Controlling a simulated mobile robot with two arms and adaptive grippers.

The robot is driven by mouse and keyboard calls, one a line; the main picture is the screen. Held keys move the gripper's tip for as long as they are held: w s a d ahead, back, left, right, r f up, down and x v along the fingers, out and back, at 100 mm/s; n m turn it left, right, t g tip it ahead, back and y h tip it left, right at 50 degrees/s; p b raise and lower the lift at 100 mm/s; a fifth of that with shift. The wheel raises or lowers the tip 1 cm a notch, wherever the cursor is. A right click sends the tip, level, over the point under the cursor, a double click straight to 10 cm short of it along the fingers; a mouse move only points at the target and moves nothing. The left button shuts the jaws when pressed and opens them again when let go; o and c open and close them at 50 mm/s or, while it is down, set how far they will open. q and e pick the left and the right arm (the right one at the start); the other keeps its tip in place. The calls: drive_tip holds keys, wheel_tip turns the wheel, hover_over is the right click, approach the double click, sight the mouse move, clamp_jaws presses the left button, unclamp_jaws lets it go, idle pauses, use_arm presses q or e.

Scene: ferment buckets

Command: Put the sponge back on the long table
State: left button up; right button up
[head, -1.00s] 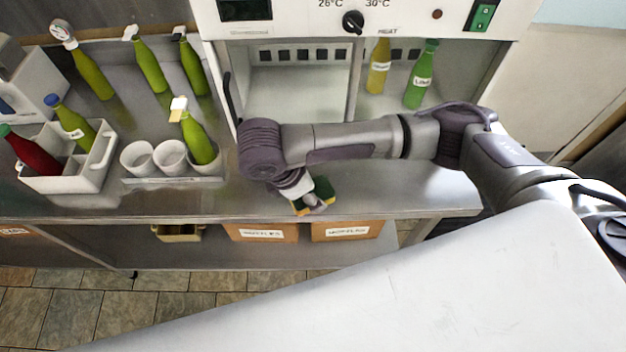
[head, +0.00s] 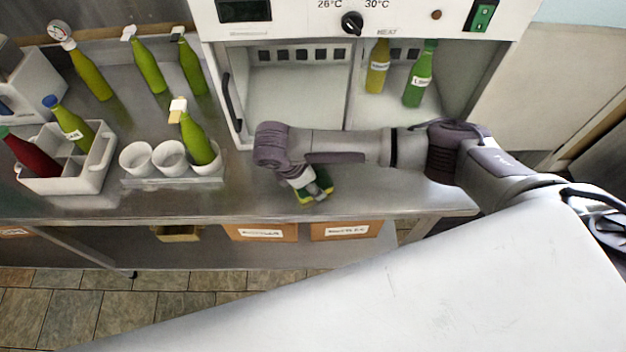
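The sponge (head: 326,180), yellow and green, is at the front part of the long metal table (head: 240,196), below the open cabinet. My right gripper (head: 312,191) points down at the sponge, with sponge showing on both sides of it. The gripper's fingers are small and partly hidden, so I cannot tell whether they are closed on the sponge, or whether the sponge touches the table top. My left gripper is not in view.
The open cabinet (head: 295,95) holds two bottles (head: 376,68). At left stand a white crate (head: 68,184) with bottles, a cup holder (head: 172,181) and several green bottles. Boxes (head: 262,232) sit on the shelf below. The table's front middle is clear.

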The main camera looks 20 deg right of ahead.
drive_tip(key=o, duration=1.1)
drive_tip(key=shift+f, duration=0.1)
drive_tip(key=shift+r, duration=0.2)
drive_tip(key=b+v, duration=0.1)
drive_tip(key=v, duration=0.5)
drive_tip(key=shift+w+a+b, duration=0.1)
drive_tip(key=shift+b, duration=0.2)
drive_tip(key=v, duration=0.4)
drive_tip(key=shift+r+p, duration=0.35)
drive_tip(key=shift+p, duration=0.05)
drive_tip(key=shift+a+r, duration=0.3)
drive_tip(key=shift+r, duration=0.25)
